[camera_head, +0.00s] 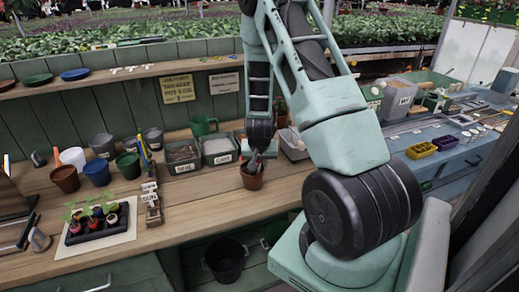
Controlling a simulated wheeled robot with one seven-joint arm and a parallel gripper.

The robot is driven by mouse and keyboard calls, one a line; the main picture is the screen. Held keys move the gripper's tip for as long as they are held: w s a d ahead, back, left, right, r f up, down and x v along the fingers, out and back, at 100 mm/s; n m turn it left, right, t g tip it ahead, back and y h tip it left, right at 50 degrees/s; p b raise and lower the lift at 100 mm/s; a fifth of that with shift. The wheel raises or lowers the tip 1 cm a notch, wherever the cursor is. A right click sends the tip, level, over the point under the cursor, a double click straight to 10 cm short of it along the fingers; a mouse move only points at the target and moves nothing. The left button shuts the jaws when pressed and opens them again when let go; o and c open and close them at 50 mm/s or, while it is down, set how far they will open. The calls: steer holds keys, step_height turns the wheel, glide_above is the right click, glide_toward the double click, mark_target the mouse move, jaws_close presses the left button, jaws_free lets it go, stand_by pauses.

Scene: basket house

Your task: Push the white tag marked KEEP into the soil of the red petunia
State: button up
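My gripper (255,163) points down at a small terracotta pot (252,181) standing on the wooden bench. Its fingers are dark and small here, and I cannot tell whether they are open or shut or hold anything. I cannot tell whether they touch the pot, and its contents are hidden. A dark tray (72,239) at the front left holds several small coloured pots with plants. Small white tags (150,187) with dark marks sit by a wooden block to its right. I cannot read KEEP on any tag, nor make out a red petunia for sure.
Two grey bins (183,157) (221,150) with white labels stand behind the terracotta pot. A green watering can (202,126) is behind them. Empty pots (65,178) crowd the bench's left. My arm covers the middle right. The bench front between tray and terracotta pot is mostly clear.

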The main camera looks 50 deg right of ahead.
steer(key=p+v, duration=0.2)
steer(key=v, duration=1.4)
steer(key=shift+r, duration=0.3)
steer(key=a+n+y+b, duration=0.45)
steer(key=a+n, duration=0.45)
steer(key=a, duration=1.7)
steer(key=s+a+n+g+b, duration=0.2)
steer(key=s+a+n, duration=0.7)
steer(key=s+a, duration=0.4)
steer(key=s, duration=0.3)
steer(key=shift+a+n+g+b, duration=0.15)
steer(key=shift+n+g+b, duration=0.15)
steer(key=shift+g, duration=0.1)
